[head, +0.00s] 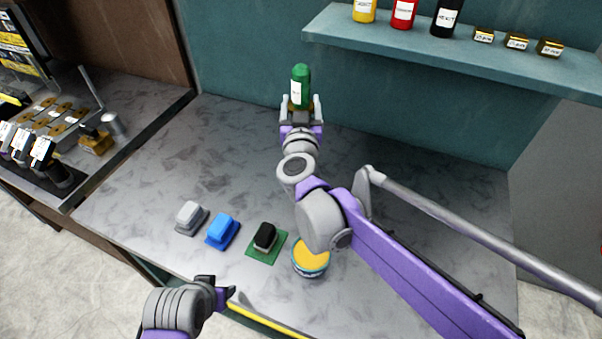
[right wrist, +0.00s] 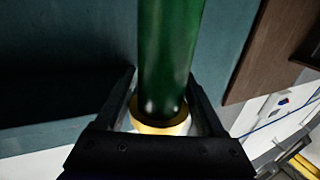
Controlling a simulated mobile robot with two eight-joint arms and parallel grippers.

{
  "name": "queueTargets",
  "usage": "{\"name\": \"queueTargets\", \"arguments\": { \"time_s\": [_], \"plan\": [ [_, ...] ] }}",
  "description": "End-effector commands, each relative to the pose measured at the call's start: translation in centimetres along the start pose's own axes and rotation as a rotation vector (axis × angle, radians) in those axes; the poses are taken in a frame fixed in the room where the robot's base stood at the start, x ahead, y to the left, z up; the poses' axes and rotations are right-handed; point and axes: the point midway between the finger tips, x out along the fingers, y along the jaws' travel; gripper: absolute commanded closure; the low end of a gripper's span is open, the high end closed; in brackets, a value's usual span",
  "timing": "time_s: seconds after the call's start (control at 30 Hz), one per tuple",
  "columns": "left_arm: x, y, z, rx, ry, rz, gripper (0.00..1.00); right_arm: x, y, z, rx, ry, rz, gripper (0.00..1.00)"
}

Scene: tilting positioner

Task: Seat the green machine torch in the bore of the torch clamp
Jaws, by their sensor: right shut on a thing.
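The green machine torch (head: 301,84), a green cylinder with a white label, stands upright in my right gripper (head: 301,108) near the back wall. The gripper is shut around its lower end. In the right wrist view the green body (right wrist: 167,50) rises between the dark fingers, with a brass-coloured ring (right wrist: 158,124) around its base. Whether the ring belongs to the torch is unclear. My left gripper (head: 225,291) is low at the bench's front edge, apart from the torch; its jaw opening is unclear. I cannot identify the torch clamp or its bore for sure.
A shelf (head: 450,60) above holds yellow, red and black bottles and several small boxes. Grey (head: 190,217), blue (head: 222,231) and black (head: 265,237) blocks and a yellow-topped round tin (head: 311,256) sit in front. A left-hand bench carries a brass block (head: 96,143).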

Motion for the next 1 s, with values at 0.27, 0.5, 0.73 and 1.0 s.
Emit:
{"name": "queueTargets", "arguments": {
  "time_s": [0.27, 0.5, 0.73, 1.0],
  "plan": [
    [0.0, 0.0, 0.1, 0.000, 0.000, 0.000, 0.50, 0.0, 0.0, 4.2, -0.001, 0.001, 0.001, 1.00],
    [0.0, 0.0, 0.1, 0.000, 0.000, 0.000, 0.50, 0.0, 0.0, 6.4, 0.000, 0.001, 0.001, 1.00],
    [0.1, 0.0, 0.1, 0.000, -0.001, 0.000, 0.50, 0.0, 0.0, 9.4, 0.000, 0.001, 0.001, 1.00],
    [0.1, 0.0, 0.1, 0.000, -0.001, 0.000, 0.50, 0.0, 0.0, 9.8, 0.000, 0.001, 0.000, 1.00]
  ]
}}
